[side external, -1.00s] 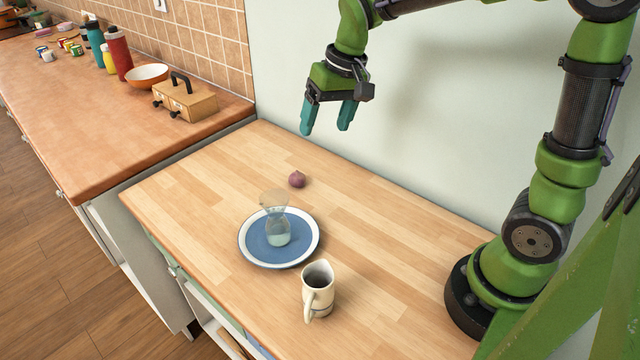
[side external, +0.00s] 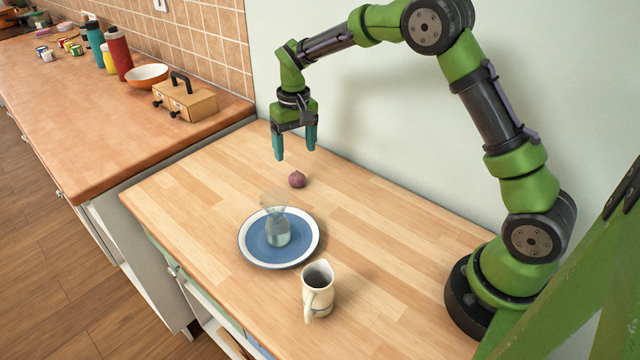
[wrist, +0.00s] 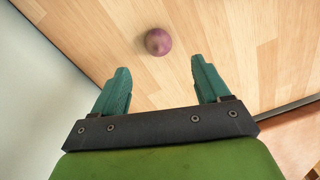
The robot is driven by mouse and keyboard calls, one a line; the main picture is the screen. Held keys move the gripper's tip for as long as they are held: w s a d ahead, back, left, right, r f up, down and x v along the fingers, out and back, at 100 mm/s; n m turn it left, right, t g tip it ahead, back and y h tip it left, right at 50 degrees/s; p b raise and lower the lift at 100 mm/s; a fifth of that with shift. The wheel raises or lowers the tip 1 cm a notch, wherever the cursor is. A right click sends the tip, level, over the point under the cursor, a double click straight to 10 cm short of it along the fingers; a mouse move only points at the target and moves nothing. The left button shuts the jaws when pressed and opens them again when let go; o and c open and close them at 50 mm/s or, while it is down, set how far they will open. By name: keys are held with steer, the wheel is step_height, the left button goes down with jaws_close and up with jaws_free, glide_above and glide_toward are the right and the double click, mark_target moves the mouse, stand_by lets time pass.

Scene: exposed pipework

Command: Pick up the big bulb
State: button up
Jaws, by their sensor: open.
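A round purple-red bulb (side external: 297,179), onion-like, sits on the wooden counter in the side view. In the wrist view the bulb (wrist: 158,41) lies beyond the fingertips, roughly midway between the two fingers. My gripper (side external: 295,155) is open and empty, pointing down above the counter close to the bulb. Its teal fingers (wrist: 158,75) are spread apart in the wrist view and do not touch the bulb. No other bulb shows.
A blue plate with a white rim (side external: 247,246) carries a clear glass carafe (side external: 278,232), nearer the camera than the bulb. A cream mug (side external: 318,290) stands on its right. The wall is behind the bulb. The counter around the bulb is clear.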

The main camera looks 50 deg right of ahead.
mark_target(296, 172)
step_height(296, 172, down, 8)
steer(key=shift+f, duration=0.25)
steer(key=c, duration=1.1)
steer(key=shift+r, duration=0.15)
